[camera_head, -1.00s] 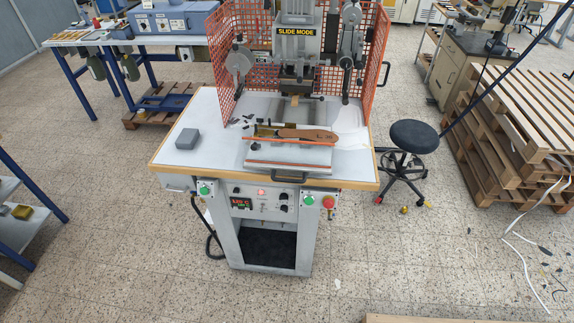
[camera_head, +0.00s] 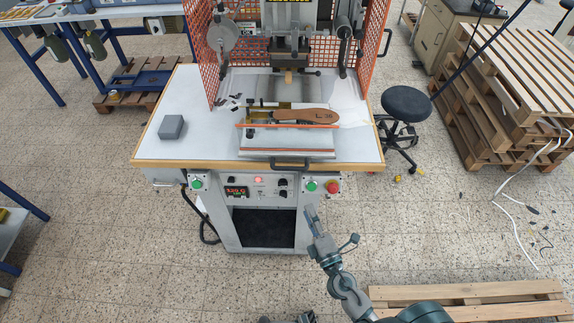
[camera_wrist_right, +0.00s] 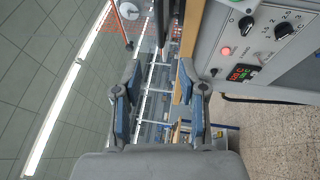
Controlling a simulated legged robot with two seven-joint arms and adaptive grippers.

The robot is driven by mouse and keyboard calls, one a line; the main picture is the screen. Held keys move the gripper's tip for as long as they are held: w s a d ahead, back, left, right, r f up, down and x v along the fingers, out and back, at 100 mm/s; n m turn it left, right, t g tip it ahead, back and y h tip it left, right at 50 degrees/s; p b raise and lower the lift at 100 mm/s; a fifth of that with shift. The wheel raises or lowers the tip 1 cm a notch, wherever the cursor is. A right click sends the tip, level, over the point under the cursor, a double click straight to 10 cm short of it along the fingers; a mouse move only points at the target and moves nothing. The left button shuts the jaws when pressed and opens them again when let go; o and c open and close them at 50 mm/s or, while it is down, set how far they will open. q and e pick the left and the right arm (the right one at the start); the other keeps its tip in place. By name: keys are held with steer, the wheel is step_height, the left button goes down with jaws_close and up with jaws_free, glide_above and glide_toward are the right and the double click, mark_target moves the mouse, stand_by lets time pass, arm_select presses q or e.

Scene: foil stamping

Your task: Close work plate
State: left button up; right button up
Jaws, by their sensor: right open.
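The work plate (camera_head: 262,153) is a pale sliding plate on the stamping machine's table, pulled out toward the front edge. A black bar handle (camera_head: 290,165) is at its front.
A grey box (camera_head: 171,127) sits on the table's left. Orange mesh guards (camera_head: 374,45) flank the press. The control panel (camera_head: 258,188) has green and red buttons. A black stool (camera_head: 406,104) and stacked pallets (camera_head: 511,95) stand right. A pallet (camera_head: 470,294) lies at bottom right.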

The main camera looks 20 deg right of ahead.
mark_target(288, 167)
steer(key=p+x, duration=0.5)
steer(key=x, duration=1.1)
steer(key=shift+w+a, duration=0.1)
steer(key=shift+w, duration=0.1)
arm_select(q)
steer(key=r, duration=0.2)
steer(key=s+r, duration=0.1)
steer(key=r, duration=0.2)
steer(key=shift+s+r, duration=0.1)
steer(key=shift+s, duration=0.1)
arm_select(e)
steer(key=shift+a, duration=0.1)
steer(key=c, duration=0.7)
arm_select(q)
steer(key=shift+a, duration=0.25)
arm_select(e)
jaws_close()
